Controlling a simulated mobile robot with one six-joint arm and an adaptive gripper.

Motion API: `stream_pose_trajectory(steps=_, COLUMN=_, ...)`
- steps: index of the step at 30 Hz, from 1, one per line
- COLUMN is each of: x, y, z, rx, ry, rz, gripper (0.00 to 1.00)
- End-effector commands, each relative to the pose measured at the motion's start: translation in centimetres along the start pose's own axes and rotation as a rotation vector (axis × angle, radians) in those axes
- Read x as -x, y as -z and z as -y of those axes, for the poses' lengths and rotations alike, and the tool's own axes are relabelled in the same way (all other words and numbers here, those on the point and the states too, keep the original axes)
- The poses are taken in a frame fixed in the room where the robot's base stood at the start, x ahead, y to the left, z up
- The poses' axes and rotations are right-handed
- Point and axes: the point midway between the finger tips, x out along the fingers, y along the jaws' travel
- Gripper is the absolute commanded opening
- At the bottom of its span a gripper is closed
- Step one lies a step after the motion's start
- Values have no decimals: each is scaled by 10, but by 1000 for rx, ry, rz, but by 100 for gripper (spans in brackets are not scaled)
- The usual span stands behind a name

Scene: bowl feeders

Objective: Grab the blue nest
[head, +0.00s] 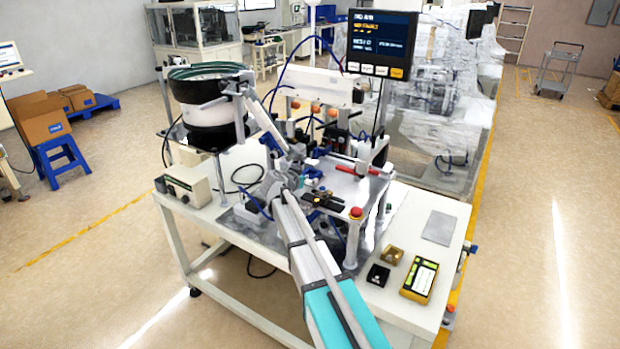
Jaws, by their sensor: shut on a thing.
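My arm reaches up from the bottom of the head view to the assembly machine on the white bench. My gripper (299,180) is at the machine's front left, small and partly hidden by the wrist. It is shut on a small blue-teal piece (312,172), which looks like the blue nest. The piece is beside the left edge of the grey machine plate (352,190). The exact grip and whether the piece touches the plate cannot be made out.
A bowl feeder (208,105) with a sloping track stands left of my gripper. A black bar (322,201), a red button (355,212) and metal posts are close on the right. A controller box (188,186) and a yellow meter (420,279) are on the bench (455,235).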

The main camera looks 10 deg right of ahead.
Motion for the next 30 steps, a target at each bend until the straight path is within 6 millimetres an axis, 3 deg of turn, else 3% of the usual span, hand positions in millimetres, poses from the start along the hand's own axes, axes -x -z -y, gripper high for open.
stream_pose_trajectory(steps=11, x=2, y=6, z=0, rx=0, ry=0, rz=0, gripper=28)
stream_pose_trajectory(steps=22, x=14, y=33, z=0, rx=0, ry=0, rz=0, gripper=28)
stream_pose_trajectory(steps=30, x=45, y=54, z=-19, rx=0, ry=0, rz=0, gripper=28)
